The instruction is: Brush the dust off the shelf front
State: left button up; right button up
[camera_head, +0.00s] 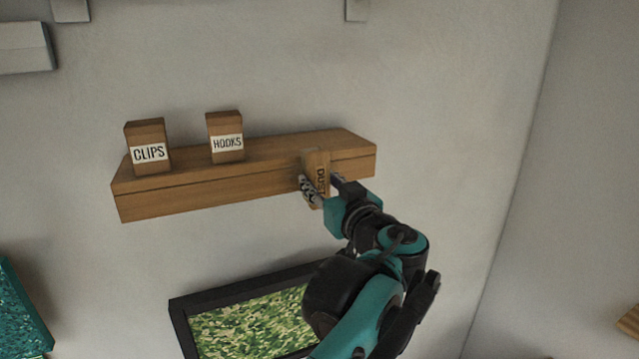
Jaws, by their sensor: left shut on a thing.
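The wooden shelf (225,188) is fixed to the wall, and its long front face is turned towards me. My right gripper is not in view.
A box labelled CLIPS (148,136) and a box labelled HOOKS (225,128) stand on the shelf top, left of the brush. A black-framed green picture (252,318) is below the shelf, partly behind my arm. A teal patterned thing (20,310) is at the lower left.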

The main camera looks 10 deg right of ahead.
pick_arm(q)
jog(key=shift+s+a, duration=0.4)
jog(key=shift+a, duration=0.8)
jog(key=shift+s+a, duration=0.35)
jog(key=shift+a, duration=0.85)
jog(key=shift+s+a, duration=0.4)
jog(key=shift+a, duration=0.8)
jog(key=shift+d, duration=0.2)
jog(key=shift+s+d, duration=0.15)
jog(key=shift+s, duration=0.1)
jog(key=shift+p+v, duration=0.35)
jog(key=shift+v, duration=2.25)
jog(key=shift+s, duration=0.15)
jog(key=v, duration=0.2)
jog(key=shift+s, duration=0.4)
